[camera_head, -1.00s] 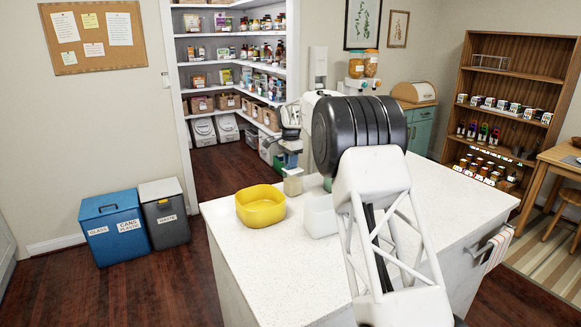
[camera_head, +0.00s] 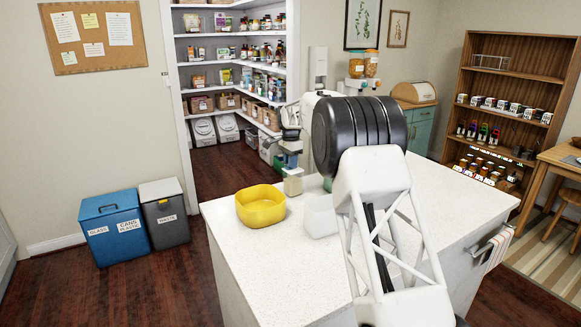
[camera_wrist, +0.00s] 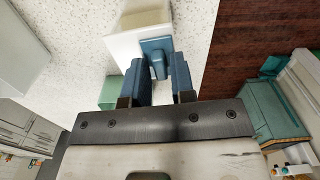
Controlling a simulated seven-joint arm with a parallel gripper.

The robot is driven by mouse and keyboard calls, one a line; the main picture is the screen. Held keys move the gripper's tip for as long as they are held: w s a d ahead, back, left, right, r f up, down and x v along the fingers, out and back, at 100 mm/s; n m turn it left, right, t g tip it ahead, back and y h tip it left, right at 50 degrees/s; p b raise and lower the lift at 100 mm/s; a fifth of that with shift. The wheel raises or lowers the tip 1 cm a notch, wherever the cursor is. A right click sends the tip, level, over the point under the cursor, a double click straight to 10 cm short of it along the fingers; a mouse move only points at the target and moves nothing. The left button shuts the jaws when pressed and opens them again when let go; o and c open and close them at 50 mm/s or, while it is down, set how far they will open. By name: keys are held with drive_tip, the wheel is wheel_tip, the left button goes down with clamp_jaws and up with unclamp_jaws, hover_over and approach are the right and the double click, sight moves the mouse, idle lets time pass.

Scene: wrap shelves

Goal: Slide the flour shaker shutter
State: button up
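The flour shaker (camera_head: 293,186) is a small pale box with a cream top, standing on the white counter behind the yellow bowl. In the wrist view the shaker (camera_wrist: 122,46) has a blue plate with a raised blue tab (camera_wrist: 157,62), which looks like the shutter. My gripper (camera_wrist: 157,78) points at this side, with one blue finger on each side of the tab. The fingers are apart and narrow gaps seem to show beside the tab; whether either finger touches it I cannot tell. In the head view my gripper (camera_head: 291,160) is small and partly hidden at the shaker.
The yellow bowl (camera_head: 261,213) stands at the counter's left edge, close to the shaker. A white block-like container (camera_head: 320,217) stands right of the bowl. A small green box (camera_wrist: 113,93) shows left of my fingers. The counter's front (camera_head: 265,262) is clear.

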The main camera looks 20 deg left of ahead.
sight(295, 171)
drive_tip(key=c, duration=0.3)
drive_tip(key=shift+s+d, duration=1.1)
drive_tip(key=shift+d, duration=0.2)
idle(1.1)
drive_tip(key=o, duration=0.4)
drive_tip(key=shift+r, duration=0.15)
wheel_tip(295, 171, up, 7)
idle(1.4)
